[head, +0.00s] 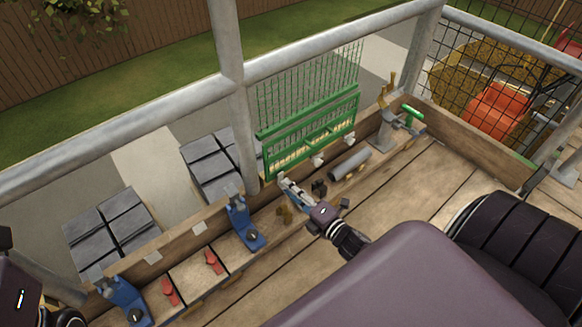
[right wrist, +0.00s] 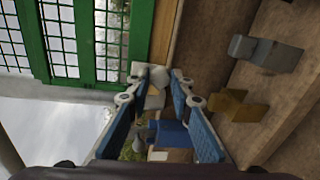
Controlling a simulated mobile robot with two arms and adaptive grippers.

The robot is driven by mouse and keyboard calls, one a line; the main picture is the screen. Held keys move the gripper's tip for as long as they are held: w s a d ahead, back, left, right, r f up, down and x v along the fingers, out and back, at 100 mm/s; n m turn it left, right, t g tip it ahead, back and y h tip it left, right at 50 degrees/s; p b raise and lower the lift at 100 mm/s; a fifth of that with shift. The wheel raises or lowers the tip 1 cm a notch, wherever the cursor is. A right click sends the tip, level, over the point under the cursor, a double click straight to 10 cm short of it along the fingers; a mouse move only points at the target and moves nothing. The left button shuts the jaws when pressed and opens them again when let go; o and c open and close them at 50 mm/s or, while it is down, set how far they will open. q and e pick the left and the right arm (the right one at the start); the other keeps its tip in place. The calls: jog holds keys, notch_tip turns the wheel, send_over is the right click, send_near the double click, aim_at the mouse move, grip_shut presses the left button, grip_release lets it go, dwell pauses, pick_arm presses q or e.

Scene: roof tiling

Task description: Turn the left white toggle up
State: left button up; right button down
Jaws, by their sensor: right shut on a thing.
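A green gate-like frame (head: 310,128) with thin upright bars stands at the wooden board's edge; it also fills the upper left of the right wrist view (right wrist: 82,45). Two white toggles, one nearer the middle (head: 317,160) and one to the right (head: 350,139), show along its lower edge. My right gripper (head: 284,181) is at the frame's lower left corner. In the right wrist view its fingertips (right wrist: 160,74) close around a white toggle (right wrist: 155,88), the left one, largely hidden by the fingers. Its exact tilt is hard to tell. My left gripper's fingers are out of view.
A grey cylinder (head: 350,164) and small dark and brown pieces lie near my right gripper. Blue clamps (head: 243,226) and red pieces (head: 169,292) sit along the board to the left. A metal railing (head: 340,45) runs behind. Wooden planks (head: 410,190) to the right are clear.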

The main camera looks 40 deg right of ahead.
dwell(0.4)
jog(key=c, duration=1.7)
grip_release()
jog(key=s, duration=0.4)
jog(key=s+r, duration=0.1)
jog(key=s, duration=0.3)
jog(key=s+d, duration=0.1)
jog(key=s, duration=0.3)
jog(key=shift+r, duration=0.2)
